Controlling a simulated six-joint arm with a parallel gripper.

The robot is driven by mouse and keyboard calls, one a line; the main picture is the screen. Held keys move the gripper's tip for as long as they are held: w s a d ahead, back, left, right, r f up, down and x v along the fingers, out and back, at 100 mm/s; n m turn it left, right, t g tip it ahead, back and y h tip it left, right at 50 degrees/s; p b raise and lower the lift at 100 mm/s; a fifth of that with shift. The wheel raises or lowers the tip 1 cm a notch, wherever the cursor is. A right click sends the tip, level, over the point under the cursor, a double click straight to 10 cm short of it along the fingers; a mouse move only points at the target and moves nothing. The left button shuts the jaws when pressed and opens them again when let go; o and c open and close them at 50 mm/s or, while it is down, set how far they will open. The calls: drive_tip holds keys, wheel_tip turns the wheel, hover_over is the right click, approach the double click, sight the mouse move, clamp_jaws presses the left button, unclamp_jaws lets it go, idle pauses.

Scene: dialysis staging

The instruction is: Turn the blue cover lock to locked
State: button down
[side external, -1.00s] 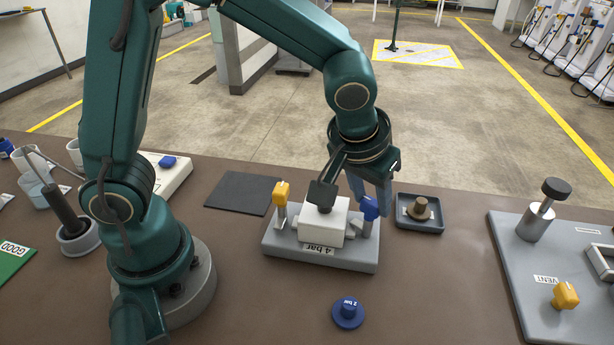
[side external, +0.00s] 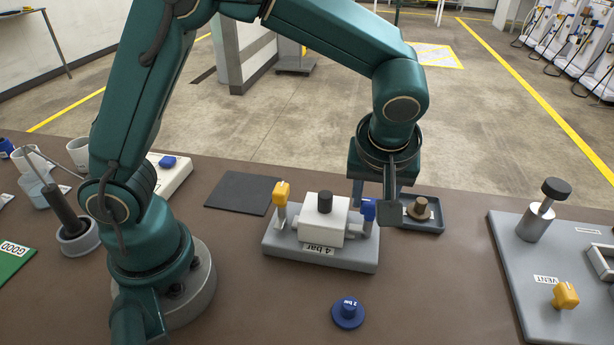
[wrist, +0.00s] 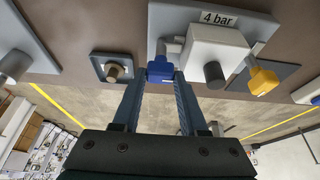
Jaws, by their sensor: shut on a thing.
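The blue cover lock (side external: 368,210) is a small knob at the right end of a grey base plate (side external: 285,250) labelled "4 bar". It sits beside a white block (side external: 322,226) with a dark knob on top. My gripper (side external: 380,205) is at the blue lock and partly hides it. In the wrist view, the fingers (wrist: 161,80) are shut on the blue lock (wrist: 160,66), one on each side. A yellow knob (side external: 281,193) stands at the plate's left end; it also shows in the wrist view (wrist: 263,80).
A dark tray (side external: 436,229) with a brown knob (side external: 420,207) stands close right of my gripper. A blue "2 bar" disc (side external: 347,313) lies in front. A grey panel (side external: 510,270) with a yellow VENT knob (side external: 565,295) is at the right. A dark mat (side external: 240,193) lies behind left.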

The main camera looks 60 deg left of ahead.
idle(0.3)
drive_tip(key=shift+c, duration=2.2)
unclamp_jaws()
drive_tip(key=v, duration=0.5)
drive_tip(key=shift+r, duration=0.1)
